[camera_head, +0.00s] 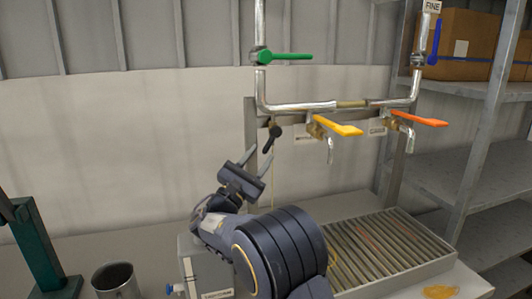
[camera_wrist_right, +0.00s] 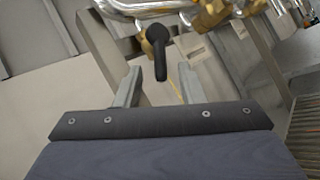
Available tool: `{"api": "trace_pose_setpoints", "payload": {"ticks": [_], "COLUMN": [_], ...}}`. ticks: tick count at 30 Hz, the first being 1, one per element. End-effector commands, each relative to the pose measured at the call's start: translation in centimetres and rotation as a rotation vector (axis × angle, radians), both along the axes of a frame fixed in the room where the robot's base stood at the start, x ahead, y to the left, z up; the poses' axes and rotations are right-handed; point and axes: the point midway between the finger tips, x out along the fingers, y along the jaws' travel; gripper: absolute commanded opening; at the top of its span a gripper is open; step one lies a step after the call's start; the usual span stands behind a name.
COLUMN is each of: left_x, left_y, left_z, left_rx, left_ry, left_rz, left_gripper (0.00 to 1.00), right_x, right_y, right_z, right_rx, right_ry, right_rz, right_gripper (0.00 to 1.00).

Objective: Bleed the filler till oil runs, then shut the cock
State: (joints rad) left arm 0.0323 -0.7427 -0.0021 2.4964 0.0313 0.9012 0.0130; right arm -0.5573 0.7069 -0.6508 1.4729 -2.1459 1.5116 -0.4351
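A small cock with a black handle (camera_head: 272,137) hangs under the left end of the horizontal pipe; the handle also shows in the right wrist view (camera_wrist_right: 157,42), slanting downward. A thin yellow line (camera_head: 273,190), looking like a stream of oil, runs down below it; a short piece shows in the wrist view (camera_wrist_right: 176,91). My right gripper (camera_head: 261,157) is open and empty just below the black handle. Its two fingers stand apart in the wrist view (camera_wrist_right: 147,72), with the handle beyond their tips. My left gripper is not in view.
Green (camera_head: 290,56), yellow (camera_head: 338,126), orange (camera_head: 420,119) and blue (camera_head: 436,42) levers sit on the pipework. A slatted tray (camera_head: 395,248) lies at right. A dark cup (camera_head: 115,280) and green stand (camera_head: 40,250) are at left. Shelves (camera_head: 480,150) border the right.

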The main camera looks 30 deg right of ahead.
Motion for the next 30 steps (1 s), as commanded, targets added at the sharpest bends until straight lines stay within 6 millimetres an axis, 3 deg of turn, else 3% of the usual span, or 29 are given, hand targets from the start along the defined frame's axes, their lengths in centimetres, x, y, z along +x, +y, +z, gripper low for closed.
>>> {"api": "trace_pose_setpoints", "payload": {"ticks": [7, 25, 30], "left_x": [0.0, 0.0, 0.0], "left_y": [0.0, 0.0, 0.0], "left_z": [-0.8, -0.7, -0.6], "left_rx": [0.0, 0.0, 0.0], "left_ry": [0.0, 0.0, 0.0], "left_rz": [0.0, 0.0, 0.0], "left_gripper": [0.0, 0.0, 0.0], "right_x": [-0.9, -1.0, -1.0], "right_y": [2.3, 2.5, 3.4], "right_z": [-1.5, -1.5, -1.1], "right_rx": [0.0, 0.001, 0.022], "right_ry": [0.0, 0.0, 0.004], "right_rz": [0.0, -0.001, 0.003], "right_gripper": [0.36, 0.36, 0.36]}}
